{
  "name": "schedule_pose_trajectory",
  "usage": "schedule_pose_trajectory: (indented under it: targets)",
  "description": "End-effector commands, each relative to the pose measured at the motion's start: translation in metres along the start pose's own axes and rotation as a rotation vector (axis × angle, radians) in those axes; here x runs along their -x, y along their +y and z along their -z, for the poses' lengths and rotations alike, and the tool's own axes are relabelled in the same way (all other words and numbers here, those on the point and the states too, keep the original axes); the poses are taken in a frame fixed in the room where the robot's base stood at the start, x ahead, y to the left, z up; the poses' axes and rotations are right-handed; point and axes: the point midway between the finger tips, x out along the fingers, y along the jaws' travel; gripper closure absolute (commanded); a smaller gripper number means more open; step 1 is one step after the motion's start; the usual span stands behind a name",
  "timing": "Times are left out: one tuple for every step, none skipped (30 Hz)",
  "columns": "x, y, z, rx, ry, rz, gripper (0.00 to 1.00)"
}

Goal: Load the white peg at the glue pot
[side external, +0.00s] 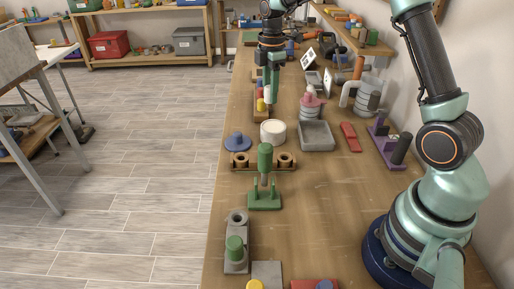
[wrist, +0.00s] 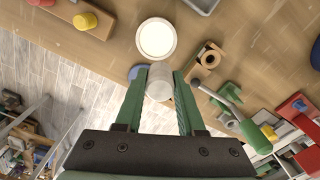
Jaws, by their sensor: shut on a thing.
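The white peg (wrist: 160,84) is upright to tilted in the wrist view, pinched between the two green fingers of my gripper (wrist: 163,76). In the side external view my gripper (side external: 270,82) hangs over the far part of the bench, with the pale peg (side external: 267,93) at its tips. The glue pot (side external: 273,133) is a round white pot on the bench, nearer the camera than my gripper. In the wrist view the glue pot (wrist: 156,39) lies just beyond the peg, with a visible gap in the picture. The peg's lower end is not clearly seen.
A wooden rack with yellow and red pegs (wrist: 84,20) stands beside the pot. A blue disc (side external: 238,142), a wooden holder with round sockets (side external: 242,162), a grey tray (side external: 317,136) and a pink-topped stack (side external: 311,101) are nearby. A green stand (side external: 264,200) is nearer the camera.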

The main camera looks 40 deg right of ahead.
Motion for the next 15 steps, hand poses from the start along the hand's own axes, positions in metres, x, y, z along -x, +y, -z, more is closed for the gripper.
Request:
schedule_pose_trajectory:
  targets:
    - [-0.004, 0.004, -0.009, -0.004, 0.000, 0.001, 1.00]
    - [-0.005, 0.005, -0.013, -0.003, 0.000, 0.000, 1.00]
    - [-0.006, 0.007, -0.016, -0.001, 0.000, 0.000, 1.00]
    - [-0.007, 0.008, -0.018, -0.001, 0.000, -0.001, 1.00]
    - [-0.008, 0.009, -0.020, -0.001, 0.000, -0.001, 1.00]
    - [-0.010, 0.009, -0.021, 0.000, 0.000, 0.000, 1.00]
    - [-0.011, 0.009, -0.021, 0.000, 0.000, 0.000, 1.00]
    - [-0.013, 0.009, -0.021, 0.001, 0.000, 0.000, 1.00]
    - [-0.015, 0.009, -0.021, 0.001, 0.000, 0.001, 1.00]
    - [-0.017, 0.009, -0.021, 0.001, 0.000, 0.001, 1.00]
    - [-0.020, 0.009, -0.021, 0.001, 0.000, 0.001, 1.00]
    - [-0.023, 0.009, -0.021, 0.001, 0.000, 0.001, 1.00]
    - [-0.026, 0.009, -0.021, 0.001, 0.000, 0.002, 1.00]
    - [-0.029, 0.008, -0.021, 0.001, 0.000, 0.003, 1.00]
    - [-0.034, 0.009, -0.021, 0.001, 0.000, 0.002, 1.00]
